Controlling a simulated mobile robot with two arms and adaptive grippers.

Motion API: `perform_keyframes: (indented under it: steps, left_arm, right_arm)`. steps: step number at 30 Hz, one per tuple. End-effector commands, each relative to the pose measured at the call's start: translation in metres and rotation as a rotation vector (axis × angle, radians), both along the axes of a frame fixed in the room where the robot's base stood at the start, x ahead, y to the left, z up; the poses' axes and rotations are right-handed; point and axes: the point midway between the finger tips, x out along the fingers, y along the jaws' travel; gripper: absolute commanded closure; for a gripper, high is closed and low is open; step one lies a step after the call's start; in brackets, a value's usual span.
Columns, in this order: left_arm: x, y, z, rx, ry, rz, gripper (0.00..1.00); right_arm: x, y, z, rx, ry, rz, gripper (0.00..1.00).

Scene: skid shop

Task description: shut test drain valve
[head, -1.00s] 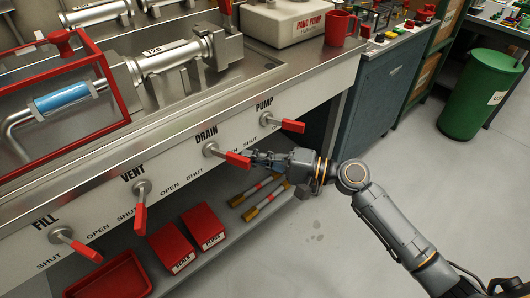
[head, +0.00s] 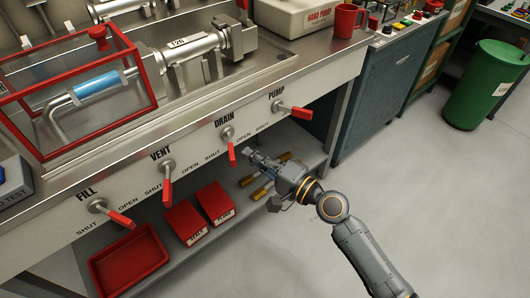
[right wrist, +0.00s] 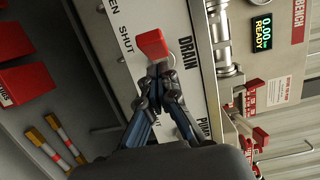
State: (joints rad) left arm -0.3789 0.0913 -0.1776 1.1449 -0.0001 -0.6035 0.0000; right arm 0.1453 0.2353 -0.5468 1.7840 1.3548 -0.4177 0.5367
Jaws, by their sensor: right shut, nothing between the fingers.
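The drain valve (head: 228,133) is on the bench's front panel under the word DRAIN. Its red lever (head: 232,153) points down, between the SHUT mark on its left and the OPEN mark on its right. My right gripper (head: 248,154) is shut and empty, just right of the lever's lower end. In the right wrist view, the lever's red end (right wrist: 152,44) shows just beyond the closed fingertips (right wrist: 159,72). I cannot tell whether they touch. The fingers hide part of the valve there. My left gripper is not in view.
Neighbouring levers on the panel are vent (head: 168,190), pump (head: 300,112) and fill (head: 121,219). Below, a shelf holds red boxes (head: 185,222), a red tray (head: 128,262) and striped yellow tubes (head: 262,190). The floor at right is clear up to a green bin (head: 482,85).

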Motion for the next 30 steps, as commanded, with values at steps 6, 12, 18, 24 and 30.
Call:
perform_keyframes:
  steps: [6, 12, 18, 24, 30]
  left_arm:
    - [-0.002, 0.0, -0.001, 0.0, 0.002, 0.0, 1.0]
    - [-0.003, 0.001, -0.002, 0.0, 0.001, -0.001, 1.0]
    - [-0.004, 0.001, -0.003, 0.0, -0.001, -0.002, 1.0]
    - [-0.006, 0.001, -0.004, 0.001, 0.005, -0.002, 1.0]
    - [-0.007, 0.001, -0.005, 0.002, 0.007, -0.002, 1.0]
  right_arm:
    - [-0.005, 0.007, 0.0, 0.001, -0.001, 0.001, 1.0]
    - [-0.008, 0.012, 0.0, 0.001, 0.0, 0.003, 1.0]
    - [-0.011, 0.016, 0.0, 0.002, 0.002, 0.009, 1.0]
    - [-0.012, 0.017, 0.0, 0.002, 0.003, 0.012, 1.0]
    - [-0.012, 0.018, 0.001, 0.004, 0.003, 0.013, 1.0]
